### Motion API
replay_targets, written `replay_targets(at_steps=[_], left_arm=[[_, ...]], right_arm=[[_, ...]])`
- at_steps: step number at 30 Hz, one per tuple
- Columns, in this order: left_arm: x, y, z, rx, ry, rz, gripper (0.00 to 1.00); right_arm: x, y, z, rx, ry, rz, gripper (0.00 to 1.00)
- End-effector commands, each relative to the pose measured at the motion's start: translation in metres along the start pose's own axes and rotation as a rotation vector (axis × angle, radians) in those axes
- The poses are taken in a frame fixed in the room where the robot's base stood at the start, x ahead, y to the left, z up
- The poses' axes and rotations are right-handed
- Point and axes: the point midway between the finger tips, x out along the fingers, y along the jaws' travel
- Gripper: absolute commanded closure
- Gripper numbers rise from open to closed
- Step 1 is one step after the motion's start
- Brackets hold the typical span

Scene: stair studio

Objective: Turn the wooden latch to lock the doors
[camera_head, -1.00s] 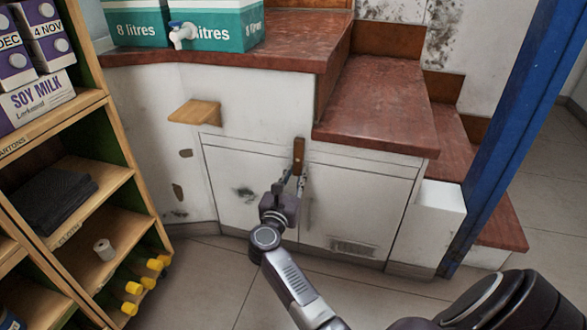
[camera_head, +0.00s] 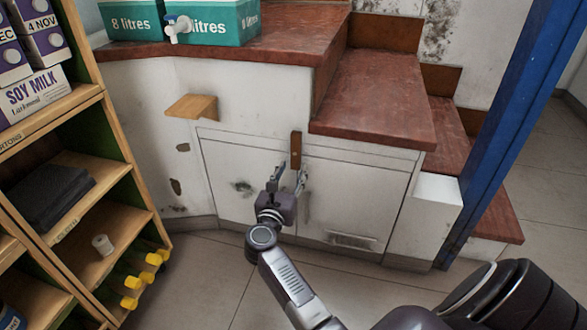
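The wooden latch (camera_head: 295,149) is a small brown bar at the top of the seam between two white cupboard doors under the stairs. It stands upright. The left door (camera_head: 236,178) and the right door (camera_head: 358,203) look shut, with the latch beside their top inner corners. My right gripper (camera_head: 287,178) is in front of the doors just below the latch, its two fingers apart with a gap between them. The fingers look empty, and whether one touches the latch's lower end cannot be told. My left gripper is not in view.
A wooden shelf unit (camera_head: 128,170) with cartons and yellow-capped items stands at the left. A small wooden ledge (camera_head: 192,106) juts from the wall. A blue post (camera_head: 505,140) rises at the right. Red-brown steps (camera_head: 375,100) overhang the doors. Open tiled floor lies in front.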

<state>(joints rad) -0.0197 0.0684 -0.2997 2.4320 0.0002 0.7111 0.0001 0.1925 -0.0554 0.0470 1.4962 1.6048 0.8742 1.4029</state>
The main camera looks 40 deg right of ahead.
Motion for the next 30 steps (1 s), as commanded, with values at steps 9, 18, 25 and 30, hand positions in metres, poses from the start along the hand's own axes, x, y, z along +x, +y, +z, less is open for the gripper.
replay_targets(at_steps=[9,18,25,30], left_arm=[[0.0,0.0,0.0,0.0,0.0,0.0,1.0],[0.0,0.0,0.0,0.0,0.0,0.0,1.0],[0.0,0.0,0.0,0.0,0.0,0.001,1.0],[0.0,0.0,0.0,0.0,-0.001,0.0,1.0]], right_arm=[[-0.051,0.0,-0.001,0.001,0.003,0.0,0.62],[-0.061,-0.001,0.0,0.0,0.0,-0.001,0.62],[-0.061,-0.001,0.0,0.0,0.0,-0.001,0.62],[-0.061,-0.001,0.003,-0.008,-0.006,-0.001,0.62]])
